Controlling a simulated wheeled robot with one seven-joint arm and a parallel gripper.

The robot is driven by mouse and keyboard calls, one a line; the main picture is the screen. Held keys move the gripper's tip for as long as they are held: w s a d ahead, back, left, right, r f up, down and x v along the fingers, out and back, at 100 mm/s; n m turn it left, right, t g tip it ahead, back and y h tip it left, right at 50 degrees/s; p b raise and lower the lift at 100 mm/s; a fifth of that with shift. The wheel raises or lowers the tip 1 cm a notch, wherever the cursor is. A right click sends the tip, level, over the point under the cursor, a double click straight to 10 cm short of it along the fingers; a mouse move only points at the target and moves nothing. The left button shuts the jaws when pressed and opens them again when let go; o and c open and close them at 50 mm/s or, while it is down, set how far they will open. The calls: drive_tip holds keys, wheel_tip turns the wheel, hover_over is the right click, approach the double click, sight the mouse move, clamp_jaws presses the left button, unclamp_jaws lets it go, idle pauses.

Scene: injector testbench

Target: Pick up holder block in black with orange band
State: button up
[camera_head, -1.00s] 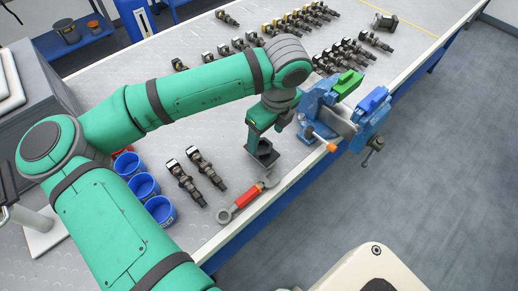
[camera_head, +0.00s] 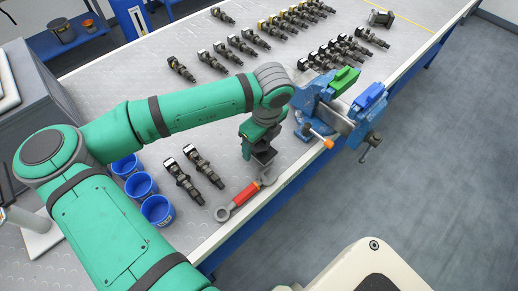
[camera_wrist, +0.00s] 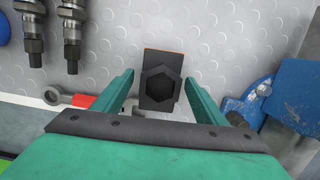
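The holder block (camera_wrist: 158,92) is black with a hexagonal socket and a thin orange edge along its far side. In the wrist view it stands between my two green fingers, with a gap on each side. My gripper (camera_wrist: 160,77) is open and points down over it. In the head view my gripper (camera_head: 258,137) is low over the bench, and the dark block (camera_head: 264,157) shows just below it, partly hidden by the gripper. The head view does not show its orange band clearly.
A red-handled wrench (camera_head: 243,194) lies close in front of the block. A blue vise (camera_head: 325,108) stands to the right at the bench edge. Two injectors (camera_head: 184,181) and several blue cups (camera_head: 140,186) lie to the left.

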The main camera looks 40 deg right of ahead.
drive_tip(key=c, duration=1.4)
drive_tip(key=shift+d+r, duration=0.1)
